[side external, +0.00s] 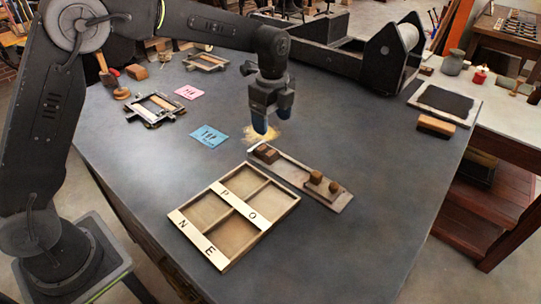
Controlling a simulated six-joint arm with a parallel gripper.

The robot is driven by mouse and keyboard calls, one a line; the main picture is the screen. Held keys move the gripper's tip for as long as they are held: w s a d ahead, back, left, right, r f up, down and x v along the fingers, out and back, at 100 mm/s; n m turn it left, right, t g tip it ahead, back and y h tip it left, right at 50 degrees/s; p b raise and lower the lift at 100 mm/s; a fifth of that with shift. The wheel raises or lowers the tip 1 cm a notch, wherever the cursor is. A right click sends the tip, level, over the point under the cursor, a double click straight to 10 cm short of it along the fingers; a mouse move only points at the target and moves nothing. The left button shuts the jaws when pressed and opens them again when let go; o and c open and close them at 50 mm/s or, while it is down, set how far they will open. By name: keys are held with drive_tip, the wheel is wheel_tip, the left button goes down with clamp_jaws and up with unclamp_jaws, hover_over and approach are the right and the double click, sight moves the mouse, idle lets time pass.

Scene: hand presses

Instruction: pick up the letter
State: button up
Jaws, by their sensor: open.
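My gripper (265,130) points down over the dark table, with its jaws apart and nothing seen between them. It is just beyond the far left end of a narrow wooden board (290,172). Several small brown blocks sit on this board: dark blocks (266,154) at its far left end, and two lighter blocks (315,177) and (333,187) nearer its right end. No letter faces show on these blocks, so I cannot tell which is the letter. A shallow wooden tray (264,234) with four compartments, marked N, E, P and O, lies in front of the board.
A pale yellowish patch (273,139) lies under my gripper. A blue card (209,135) and a pink card (188,92) lie to the left, near metal frames (153,107). A black press (390,55) stands behind. The table's right front is clear.

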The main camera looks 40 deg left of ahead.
sight(272, 153)
wheel_tip(272, 153, down, 10)
drive_tip(key=shift+f, duration=0.1)
idle(0.4)
drive_tip(key=shift+c, duration=0.2)
drive_tip(key=c, duration=1)
drive_tip(key=shift+o, duration=0.2)
